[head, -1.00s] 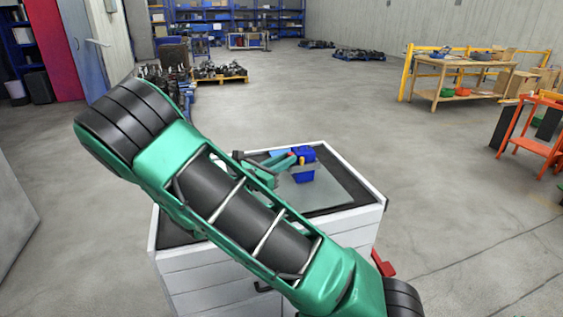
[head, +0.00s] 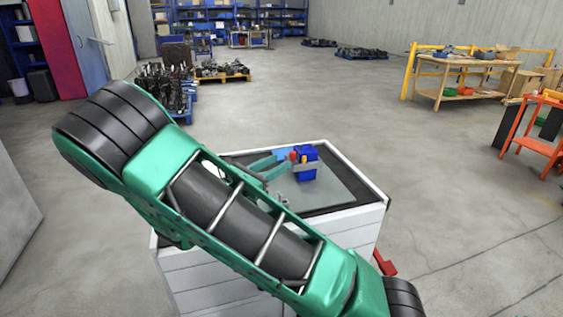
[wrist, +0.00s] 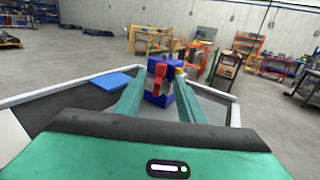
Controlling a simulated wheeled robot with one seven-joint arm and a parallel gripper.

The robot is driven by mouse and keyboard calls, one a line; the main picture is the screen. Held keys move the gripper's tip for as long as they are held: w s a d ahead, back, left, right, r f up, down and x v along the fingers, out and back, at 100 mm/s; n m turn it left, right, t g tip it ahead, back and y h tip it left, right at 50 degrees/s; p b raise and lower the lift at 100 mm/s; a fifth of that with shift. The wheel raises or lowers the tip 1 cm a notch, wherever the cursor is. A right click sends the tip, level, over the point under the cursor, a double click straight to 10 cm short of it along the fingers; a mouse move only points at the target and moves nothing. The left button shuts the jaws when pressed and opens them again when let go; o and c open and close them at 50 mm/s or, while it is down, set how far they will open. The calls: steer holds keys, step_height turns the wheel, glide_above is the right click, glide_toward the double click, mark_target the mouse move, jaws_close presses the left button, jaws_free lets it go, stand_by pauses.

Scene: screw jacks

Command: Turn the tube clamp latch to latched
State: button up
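The tube clamp is a blue block (head: 308,173) on the cart top, with a red latch (head: 293,156) on its left side and a small yellow part by it. In the wrist view the blue clamp (wrist: 165,99) stands upright straight ahead, with the red latch (wrist: 158,76) on its front. My gripper (wrist: 160,80) is open, its two teal fingers apart on either side of the red latch in the picture. Whether they touch it I cannot tell. In the head view my gripper (head: 281,163) reaches the clamp from the left; my arm hides part of the cart.
The clamp stands on a white cart (head: 372,217) with a dark top and a raised pale rim. A flat blue piece (wrist: 113,82) lies left of the clamp.

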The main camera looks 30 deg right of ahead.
steer(key=v, duration=0.6)
